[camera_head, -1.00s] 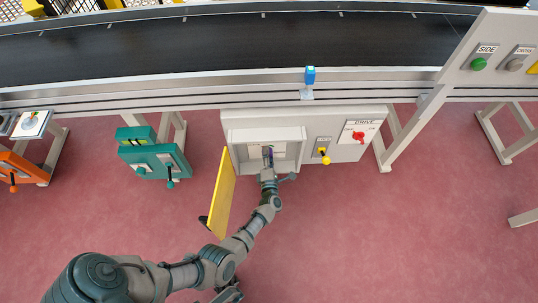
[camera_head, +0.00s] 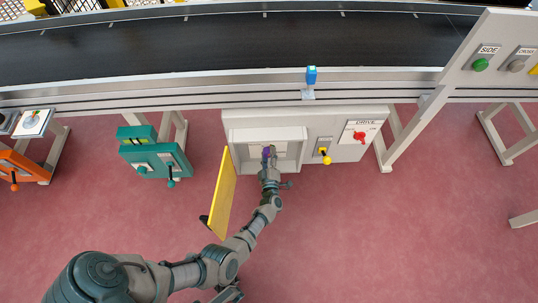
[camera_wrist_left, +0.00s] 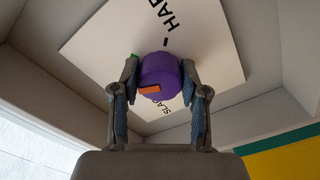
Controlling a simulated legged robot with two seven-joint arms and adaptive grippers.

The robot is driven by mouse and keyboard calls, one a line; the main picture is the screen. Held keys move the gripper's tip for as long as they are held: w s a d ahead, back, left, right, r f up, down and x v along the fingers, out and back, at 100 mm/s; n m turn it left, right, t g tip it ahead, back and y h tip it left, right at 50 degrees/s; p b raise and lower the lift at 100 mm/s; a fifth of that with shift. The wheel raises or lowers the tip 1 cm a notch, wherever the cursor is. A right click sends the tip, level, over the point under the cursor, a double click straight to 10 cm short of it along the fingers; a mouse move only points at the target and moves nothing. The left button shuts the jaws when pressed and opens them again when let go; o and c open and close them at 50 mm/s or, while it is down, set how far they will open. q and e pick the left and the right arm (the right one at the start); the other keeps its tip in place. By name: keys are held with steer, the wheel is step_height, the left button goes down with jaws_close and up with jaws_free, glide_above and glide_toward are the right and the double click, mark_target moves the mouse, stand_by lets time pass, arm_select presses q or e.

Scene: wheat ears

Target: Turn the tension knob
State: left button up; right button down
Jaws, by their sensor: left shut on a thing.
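The tension knob (camera_wrist_left: 160,76) is purple with an orange mark, and stands on a white plate (camera_wrist_left: 205,45) inside an open recess. The plate carries lettering that reads in part "HAR" and "SLA", and a small green mark shows beside the knob. My left gripper (camera_wrist_left: 160,92) has its two fingers on either side of the knob, shut on it. In the head view my left gripper (camera_head: 269,160) reaches into the white recessed box (camera_head: 237,136), and only a bit of purple shows past it.
A yellow door (camera_head: 221,193) hangs open left of the box. Right of it are a yellow-tipped lever (camera_head: 325,158) and a red DRIVE switch (camera_head: 359,136). A teal lever box (camera_head: 153,160) stands to the left. A conveyor (camera_head: 230,42) runs behind.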

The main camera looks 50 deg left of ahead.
arm_select(q)
steer(key=shift+s+a+f+m, duration=0.1)
steer(key=shift+f+m, duration=0.05)
steer(key=shift+m, duration=0.95)
steer(key=o, duration=1.1)
steer(key=shift+o, duration=0.2)
steer(key=v, duration=1.2)
steer(key=shift+f, duration=0.1)
